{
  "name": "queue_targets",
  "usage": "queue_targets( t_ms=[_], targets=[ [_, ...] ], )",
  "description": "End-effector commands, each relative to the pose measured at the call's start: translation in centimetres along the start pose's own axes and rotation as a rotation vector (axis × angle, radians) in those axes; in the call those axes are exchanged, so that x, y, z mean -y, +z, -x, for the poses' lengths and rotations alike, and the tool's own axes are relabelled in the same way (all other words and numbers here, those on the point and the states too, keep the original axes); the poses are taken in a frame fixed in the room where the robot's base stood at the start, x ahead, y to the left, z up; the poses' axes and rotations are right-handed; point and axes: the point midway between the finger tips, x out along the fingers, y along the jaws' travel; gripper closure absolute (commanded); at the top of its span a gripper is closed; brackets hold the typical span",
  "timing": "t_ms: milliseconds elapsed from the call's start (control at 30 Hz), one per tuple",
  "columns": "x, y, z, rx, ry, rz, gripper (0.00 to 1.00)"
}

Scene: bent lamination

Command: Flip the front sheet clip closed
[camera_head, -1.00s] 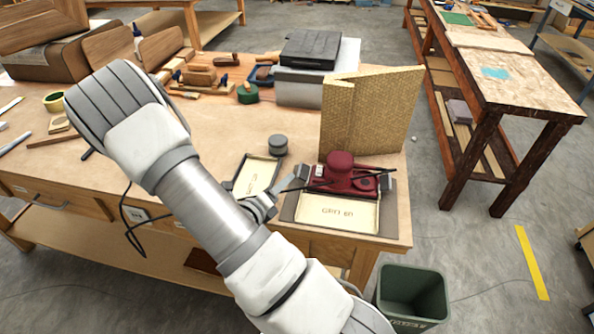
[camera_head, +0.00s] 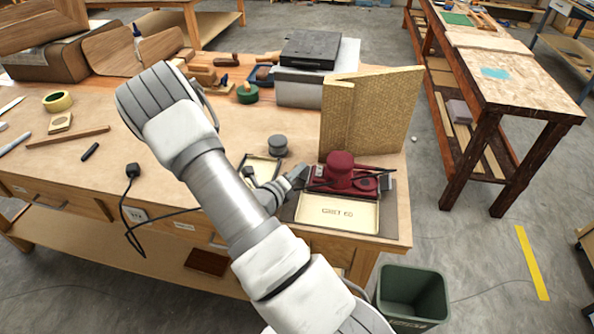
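A dark red sander (camera_head: 343,174) with a round knob on top sits on a dark mat (camera_head: 398,228) at the bench's front right corner. A small grey metal part, apparently a sheet clip (camera_head: 386,183), shows at its right end. The left end is mostly hidden by my gripper, so I cannot make out a clip there or whether either clip is open. My gripper (camera_head: 300,174) is low beside the sander's left end, touching or very near it. Its fingers are too small and dark to tell whether they are open.
A pale tray marked GRIT 60 (camera_head: 338,213) lies in front of the sander. A second tray (camera_head: 263,166) is partly behind my arm. A grey round tin (camera_head: 277,145) and a tan upright board (camera_head: 372,112) stand behind. A black cord (camera_head: 165,215) hangs over the bench front.

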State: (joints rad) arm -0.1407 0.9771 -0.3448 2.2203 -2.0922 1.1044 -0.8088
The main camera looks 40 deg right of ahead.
Motion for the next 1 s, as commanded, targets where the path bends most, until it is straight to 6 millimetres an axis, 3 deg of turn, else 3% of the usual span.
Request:
queue_targets(
  t_ms=[567,1000],
  targets=[
    [0.0,0.0,0.1,0.000,0.012,-0.022,1.00],
    [1.0,-0.1,0.0,-0.003,0.121,-0.287,1.00]
  ],
)
